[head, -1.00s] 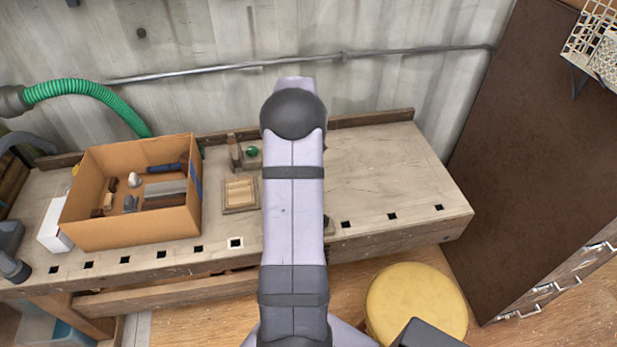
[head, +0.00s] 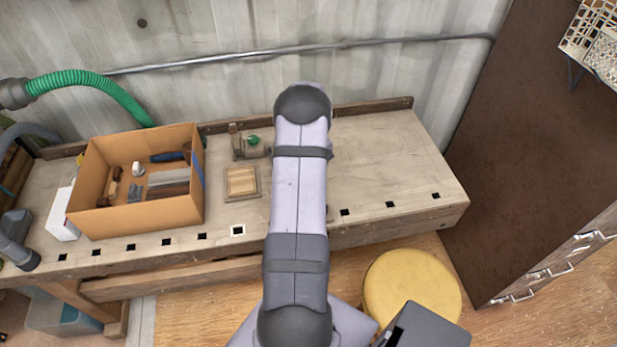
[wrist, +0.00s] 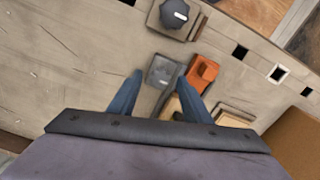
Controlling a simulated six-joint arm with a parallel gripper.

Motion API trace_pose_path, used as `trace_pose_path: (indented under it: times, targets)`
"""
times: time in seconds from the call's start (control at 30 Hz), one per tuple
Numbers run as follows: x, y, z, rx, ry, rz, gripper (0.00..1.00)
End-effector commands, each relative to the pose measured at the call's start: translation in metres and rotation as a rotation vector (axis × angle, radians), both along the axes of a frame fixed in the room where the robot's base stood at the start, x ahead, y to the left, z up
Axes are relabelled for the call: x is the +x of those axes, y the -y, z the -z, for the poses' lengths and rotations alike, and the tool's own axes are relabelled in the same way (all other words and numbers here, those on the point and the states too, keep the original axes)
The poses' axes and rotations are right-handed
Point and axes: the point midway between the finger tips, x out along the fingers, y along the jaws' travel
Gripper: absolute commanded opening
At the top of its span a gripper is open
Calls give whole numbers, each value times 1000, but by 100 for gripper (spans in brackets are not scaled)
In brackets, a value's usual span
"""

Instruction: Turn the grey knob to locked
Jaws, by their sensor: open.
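A dark grey knob (wrist: 174,14) with a small pale mark sits on a grey-brown base plate at the top of the wrist view. In the head view it does not show; my arm covers that part of the bench. My gripper (wrist: 164,84) is open and empty above the bench, its two blue-grey fingers pointing toward the top of the wrist view. The knob lies beyond the fingertips, apart from them. My gripper is hidden behind my arm in the head view. I cannot read the knob's setting.
A grey plate (wrist: 163,70) and an orange block (wrist: 203,70) lie near the fingertips. A wooden frame (head: 242,182), a green knob (head: 253,141) and a cardboard box (head: 140,219) of tools are left of my arm. The right bench top (head: 385,150) is clear.

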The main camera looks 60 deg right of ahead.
Motion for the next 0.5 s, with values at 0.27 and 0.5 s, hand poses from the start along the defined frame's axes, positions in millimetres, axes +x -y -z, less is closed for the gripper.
trace_pose_path:
  times: [0.27, 0.5]
  targets:
    - [0, 0, 6, 0, 0, 0, 44]
    - [0, 0, 6, 0, 0, 0, 16]
